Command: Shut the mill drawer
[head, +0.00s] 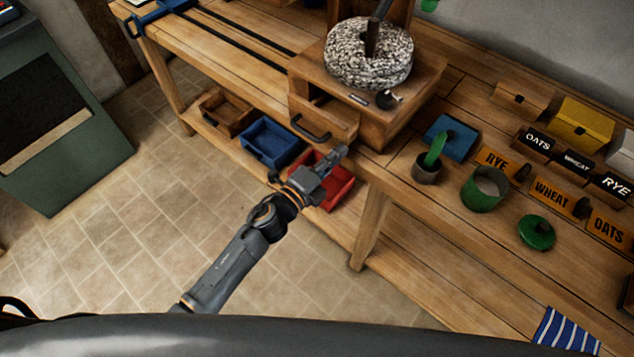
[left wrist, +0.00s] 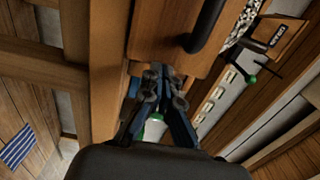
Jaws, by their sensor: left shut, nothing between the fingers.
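The mill is a wooden box (head: 415,112) with a round speckled stone (head: 369,53) on top, standing on the bench. Its drawer (head: 337,122) sticks out of the front, with a strip of its inside showing. The drawer has a dark bar handle (head: 309,130). My left gripper (head: 339,154) is shut and empty, just below and to the right of the drawer front, apart from the handle. In the left wrist view the shut fingers (left wrist: 158,72) point toward wood, with the dark handle (left wrist: 207,25) above and to the right. My right gripper is not in view.
Brown, blue (head: 271,142) and red (head: 337,187) bins sit on the lower shelf, the red one behind my left gripper. A green cup (head: 485,188), a green lid (head: 537,233) and labelled wooden boxes stand on the bench to the right. Tiled floor lies open at left.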

